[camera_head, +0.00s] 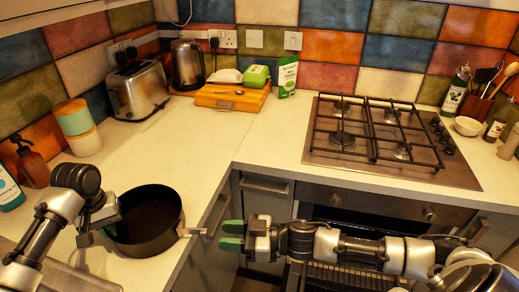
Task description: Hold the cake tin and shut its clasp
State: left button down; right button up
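The cake tin (147,243) is a round, dark, empty-looking tin standing on the left counter near its inner corner. Its clasp (194,232) is a pale metal piece that sticks out from the tin's right side, toward the counter edge. My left gripper (107,217) is at the tin's left rim; its fingers overlap the rim, and I cannot tell whether they are closed on it. My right gripper (231,235) has green fingers with a gap between them. It is open and empty, to the right of the clasp and apart from it, beyond the counter edge.
A toaster (139,90), kettle (187,64) and wooden board (232,96) stand at the back. A soap bottle (30,160) and stacked canisters (78,127) are at the left. A gas hob (390,140) fills the right counter. The counter behind the tin is clear.

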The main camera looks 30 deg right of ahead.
notch_tip(320, 180, up, 10)
jog(key=s+a+n+g, duration=0.1)
jog(key=a+n+g, duration=0.1)
jog(key=n+g, duration=1.25)
jog(key=w+d+r+n+h, duration=0.3)
jog(key=d+r+h, duration=0.5)
jog(key=d+h, duration=0.3)
jog(key=shift+w+d+r+t+h, duration=0.25)
jog(key=shift+w+r+t+h, duration=0.15)
jog(key=shift+w+h, duration=0.1)
